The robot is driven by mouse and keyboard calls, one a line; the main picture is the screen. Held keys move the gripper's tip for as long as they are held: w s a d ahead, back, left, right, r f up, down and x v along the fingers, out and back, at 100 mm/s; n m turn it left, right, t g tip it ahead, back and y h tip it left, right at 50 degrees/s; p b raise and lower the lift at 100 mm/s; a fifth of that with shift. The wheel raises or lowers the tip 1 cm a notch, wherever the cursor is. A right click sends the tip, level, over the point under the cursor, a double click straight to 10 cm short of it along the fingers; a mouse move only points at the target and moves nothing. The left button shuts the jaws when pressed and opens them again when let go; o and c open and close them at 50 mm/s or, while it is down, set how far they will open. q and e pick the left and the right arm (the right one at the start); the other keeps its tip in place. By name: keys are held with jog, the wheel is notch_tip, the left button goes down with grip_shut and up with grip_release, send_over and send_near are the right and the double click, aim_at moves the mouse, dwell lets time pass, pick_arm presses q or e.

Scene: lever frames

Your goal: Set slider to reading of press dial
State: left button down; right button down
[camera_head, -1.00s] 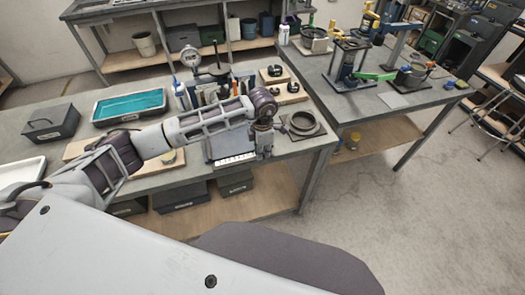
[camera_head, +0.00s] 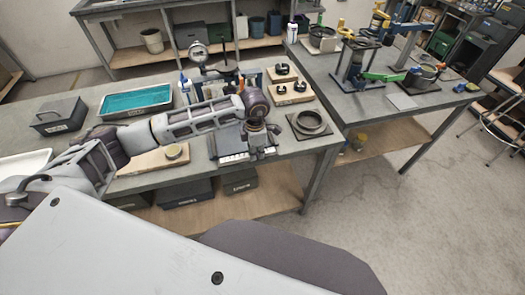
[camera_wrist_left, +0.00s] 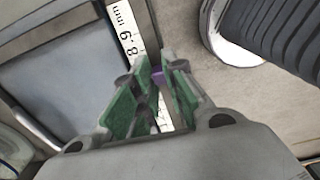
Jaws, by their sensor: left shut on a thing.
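My left gripper (camera_head: 254,154) is over the right part of the slider's white scale strip (camera_head: 233,158) at the bench's front edge. In the left wrist view my left gripper (camera_wrist_left: 156,78) has green-padded fingers closed around a small purple piece (camera_wrist_left: 157,74), likely the slider's knob, mostly hidden by the fingers. The scale strip (camera_wrist_left: 126,28) there shows "mm" and printed digits; the exact reading at the knob is hidden. The round white press dial (camera_head: 198,49) stands at the back of the bench; its needle is too small to read. My right gripper is not in view.
A dark ring on a square plate (camera_head: 311,123) lies right of the slider. Two wooden blocks with black knobs (camera_head: 289,92) sit behind it. A teal tray (camera_head: 136,101) and a grey box (camera_head: 58,116) are at the left. A wooden board (camera_head: 150,160) lies under my arm.

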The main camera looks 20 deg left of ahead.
pick_arm(q)
jog(key=shift+s+a, duration=0.3)
jog(key=shift+a, duration=0.2)
jog(key=shift+s+a, duration=0.25)
jog(key=shift+a, duration=0.25)
jog(key=shift+s+a, duration=0.15)
jog(key=shift+s, duration=0.05)
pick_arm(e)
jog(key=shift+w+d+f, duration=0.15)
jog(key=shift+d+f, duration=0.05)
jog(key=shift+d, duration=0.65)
pick_arm(q)
jog(key=c, duration=1.8)
grip_release()
jog(key=shift+o, duration=0.3)
jog(key=shift+r, duration=0.55)
notch_tip(320, 180, up, 11)
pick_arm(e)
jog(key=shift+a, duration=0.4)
